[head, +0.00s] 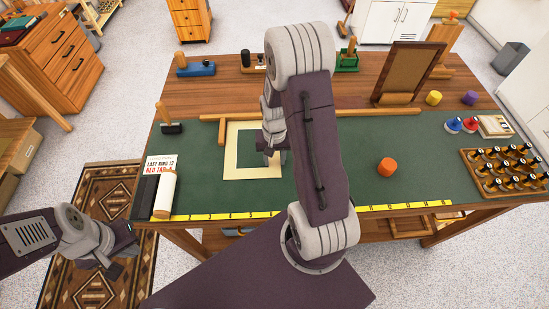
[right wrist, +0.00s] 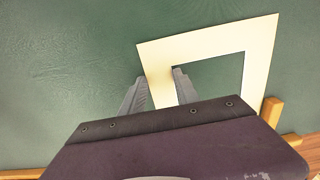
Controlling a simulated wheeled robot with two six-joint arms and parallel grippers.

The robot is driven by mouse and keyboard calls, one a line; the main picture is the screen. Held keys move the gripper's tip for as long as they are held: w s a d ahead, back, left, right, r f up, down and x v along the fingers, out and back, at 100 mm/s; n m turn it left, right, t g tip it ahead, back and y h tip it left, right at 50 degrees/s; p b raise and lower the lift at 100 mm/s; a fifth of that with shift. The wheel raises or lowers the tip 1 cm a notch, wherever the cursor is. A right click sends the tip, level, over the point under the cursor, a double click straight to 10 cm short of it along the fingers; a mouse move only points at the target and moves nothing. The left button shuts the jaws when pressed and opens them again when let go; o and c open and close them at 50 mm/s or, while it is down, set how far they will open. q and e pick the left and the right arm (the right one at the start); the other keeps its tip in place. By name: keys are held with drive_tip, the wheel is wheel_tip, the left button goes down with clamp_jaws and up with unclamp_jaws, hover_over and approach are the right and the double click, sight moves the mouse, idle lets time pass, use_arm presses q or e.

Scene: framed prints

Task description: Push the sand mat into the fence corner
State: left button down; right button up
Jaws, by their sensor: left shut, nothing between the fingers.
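The sand mat (head: 232,152) is a flat cream square frame with an open middle, lying on the green table top. It also shows in the right wrist view (right wrist: 210,41). The mat lies close to both rails, slightly skewed; exact gaps are unclear. My right gripper (head: 276,157) is open, fingers pointing down around the mat's right strip, as the right wrist view (right wrist: 160,88) shows. My left gripper (head: 124,244) is shut and empty, off the table's front left.
A yellow ruler (head: 400,206) runs along the front edge. An orange piece (head: 387,167) and a rack of knobs (head: 505,170) are at the right.

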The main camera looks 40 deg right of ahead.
drive_tip(key=o, duration=0.4)
drive_tip(key=shift+c, duration=0.2)
wheel_tip(320, 180, up, 9)
drive_tip(key=shift+p, duration=0.35)
drive_tip(key=s+a+r+n+t, duration=0.1)
drive_tip(key=s+a+n, duration=0.5)
drive_tip(key=a, duration=0.5)
drive_tip(key=shift+s, duration=0.4)
